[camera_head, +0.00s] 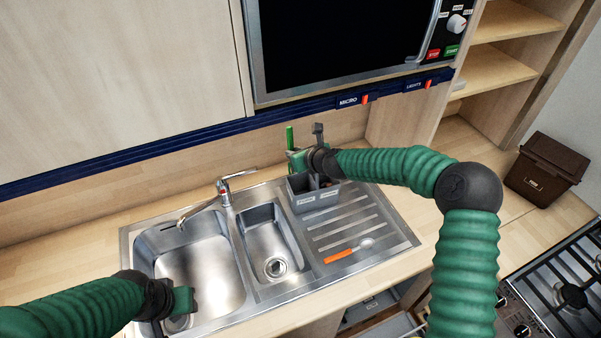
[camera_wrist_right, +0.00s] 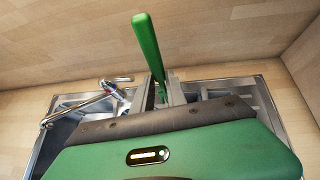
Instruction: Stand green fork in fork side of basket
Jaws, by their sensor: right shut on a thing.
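The green fork (camera_head: 290,138) stands close to upright with its handle up, and its handle also shows in the right wrist view (camera_wrist_right: 147,42). My right gripper (camera_wrist_right: 161,92) is shut on it. In the head view the right gripper (camera_head: 297,160) is just above the grey basket (camera_head: 316,201), at its back left. The basket has two labelled sides, too small to read. The fork's lower end is hidden, so I cannot tell whether it is inside the basket. My left gripper (camera_head: 181,303) is low over the large sink bowl; its fingers are not clear.
The basket stands on the steel drainer (camera_head: 393,232), beside the small sink bowl (camera_head: 265,238). An orange-handled spoon (camera_head: 348,250) lies in front of it. A tap (camera_head: 222,190) rises behind the bowls. The microwave (camera_head: 350,45) hangs above. A brown bin (camera_head: 546,168) stands far right.

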